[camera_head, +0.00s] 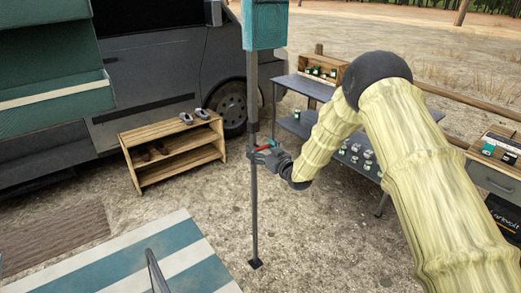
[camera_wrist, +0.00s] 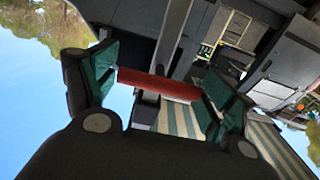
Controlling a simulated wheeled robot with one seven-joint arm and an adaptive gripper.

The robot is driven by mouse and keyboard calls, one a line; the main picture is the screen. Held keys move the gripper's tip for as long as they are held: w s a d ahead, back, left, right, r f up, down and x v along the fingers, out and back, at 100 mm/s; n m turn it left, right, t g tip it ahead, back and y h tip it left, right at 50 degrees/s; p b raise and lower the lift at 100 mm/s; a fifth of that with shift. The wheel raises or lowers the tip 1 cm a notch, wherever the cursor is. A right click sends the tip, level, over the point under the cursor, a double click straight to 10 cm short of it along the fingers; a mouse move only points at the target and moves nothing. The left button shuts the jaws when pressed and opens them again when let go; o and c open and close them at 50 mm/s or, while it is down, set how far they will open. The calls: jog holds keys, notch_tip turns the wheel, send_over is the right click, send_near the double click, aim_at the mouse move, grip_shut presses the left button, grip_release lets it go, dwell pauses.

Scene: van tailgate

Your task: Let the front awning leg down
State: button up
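The awning leg (camera_head: 254,205) is a thin dark grey upright pole, its foot plate (camera_head: 255,263) on the gravel. A red bar-shaped handle (camera_head: 266,147) sits at its mid height. My gripper (camera_head: 268,152) is at this handle, coming from the right. In the wrist view the red handle (camera_wrist: 155,82) runs across the gap between the two green-padded fingers (camera_wrist: 160,88), which stand wide apart. Its ends meet or pass behind the pads; I cannot tell whether they touch. The grey leg (camera_wrist: 172,45) shows behind the handle.
A teal box (camera_head: 265,25) is at the leg's top. A wooden shelf (camera_head: 172,150) with shoes stands left, before the grey van (camera_head: 160,70). A striped mat (camera_head: 180,255) lies front left. A grey table (camera_head: 300,88) stands behind my arm. Gravel around the leg's foot is clear.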

aim_at(255, 168)
jog(key=c, duration=0.7)
notch_tip(255, 168, down, 12)
jog(key=b, duration=0.8)
jog(key=shift+c, duration=0.2)
jog(key=o, duration=1.4)
jog(key=v, duration=1.2)
